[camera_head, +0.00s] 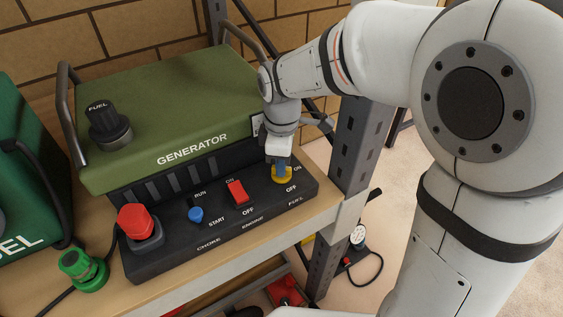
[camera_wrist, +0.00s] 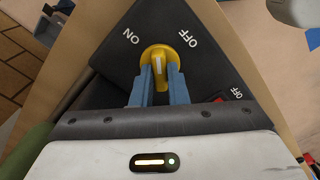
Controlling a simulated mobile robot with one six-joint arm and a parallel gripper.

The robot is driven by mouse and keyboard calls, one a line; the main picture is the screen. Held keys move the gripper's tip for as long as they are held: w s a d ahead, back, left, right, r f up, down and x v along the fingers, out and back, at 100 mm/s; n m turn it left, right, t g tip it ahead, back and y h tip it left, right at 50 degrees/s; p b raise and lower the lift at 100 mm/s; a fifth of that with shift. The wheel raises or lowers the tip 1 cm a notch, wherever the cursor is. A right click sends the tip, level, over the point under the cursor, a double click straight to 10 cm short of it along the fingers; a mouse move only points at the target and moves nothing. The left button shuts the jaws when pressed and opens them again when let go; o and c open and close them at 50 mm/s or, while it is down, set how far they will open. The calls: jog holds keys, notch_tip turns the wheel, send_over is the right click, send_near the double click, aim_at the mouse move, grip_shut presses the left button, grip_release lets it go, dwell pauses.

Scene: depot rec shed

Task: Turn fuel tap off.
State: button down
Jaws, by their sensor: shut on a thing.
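The fuel tap is a yellow knob (camera_wrist: 158,52) on the black generator panel, with ON printed to its upper left and OFF to its upper right in the wrist view. A pale line on the knob lies nearly upright in that view, between the two labels. In the head view, the knob (camera_head: 283,178) sits at the panel's right end above the word FUEL. My gripper (camera_wrist: 160,78) is shut on the knob's grip, one blue finger on each side. In the head view, my gripper (camera_head: 281,167) reaches down onto the knob, hiding part of it.
The green generator (camera_head: 170,110) fills the shelf behind the panel. Left of the tap are a red engine switch (camera_head: 237,191), a blue choke lever (camera_head: 196,214) and a red plug (camera_head: 138,222). A metal shelf post (camera_head: 358,145) stands close to the right.

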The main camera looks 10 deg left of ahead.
jog(key=m, duration=0.5)
jog(key=shift+m, duration=0.3)
jog(key=shift+m+b, duration=0.35)
jog(key=shift+m, duration=1.85)
jog(key=c, duration=1.4)
grip_release()
jog(key=shift+c, duration=0.2)
jog(key=shift+r, duration=0.1)
notch_tip(320, 180, up, 8)
jog(key=shift+f, duration=0.15)
jog(key=shift+f, duration=0.1)
